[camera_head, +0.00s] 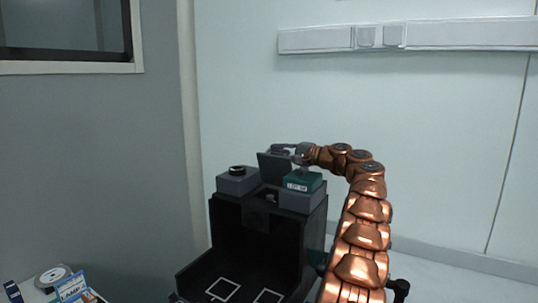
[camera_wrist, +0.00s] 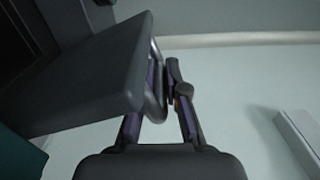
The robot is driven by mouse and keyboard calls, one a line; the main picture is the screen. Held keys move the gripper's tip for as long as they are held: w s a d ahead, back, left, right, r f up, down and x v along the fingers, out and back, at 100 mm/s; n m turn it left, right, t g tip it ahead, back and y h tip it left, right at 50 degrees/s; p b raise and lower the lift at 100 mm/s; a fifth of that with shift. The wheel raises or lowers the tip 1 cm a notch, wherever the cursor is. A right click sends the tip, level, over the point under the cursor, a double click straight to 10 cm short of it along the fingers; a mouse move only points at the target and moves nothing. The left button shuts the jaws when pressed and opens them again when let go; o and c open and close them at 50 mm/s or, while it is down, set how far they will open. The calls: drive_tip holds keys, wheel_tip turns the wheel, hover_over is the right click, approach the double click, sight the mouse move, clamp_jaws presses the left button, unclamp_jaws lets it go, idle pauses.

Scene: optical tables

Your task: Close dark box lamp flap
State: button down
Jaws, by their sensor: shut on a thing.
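The dark box (camera_head: 226,201) stands in the lower middle of the head view, with its front open. The lamp flap (camera_head: 273,166) is a dark grey panel on top of it, standing roughly upright. My gripper (camera_head: 290,151) is at the flap's upper edge, reaching in from the right. In the wrist view the flap (camera_wrist: 85,78) is a large slab on the left, and my gripper (camera_wrist: 166,80) is shut at its edge, by a thin grey loop. The exact contact is partly hidden by the flap.
A grey block with a black round top (camera_head: 238,180) sits left of the flap on the box. A green labelled block (camera_head: 302,182) sits to its right, close under my gripper. A lamp label card (camera_head: 72,289) and a roll (camera_head: 52,277) lie at lower left.

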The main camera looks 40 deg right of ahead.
drive_tip(key=shift+s+a+b, duration=0.2)
drive_tip(key=shift+a+b, duration=0.15)
drive_tip(key=shift+a, duration=0.3)
drive_tip(key=c, duration=1.2)
unclamp_jaws()
drive_tip(key=v, duration=1.2)
drive_tip(key=shift+d, duration=0.1)
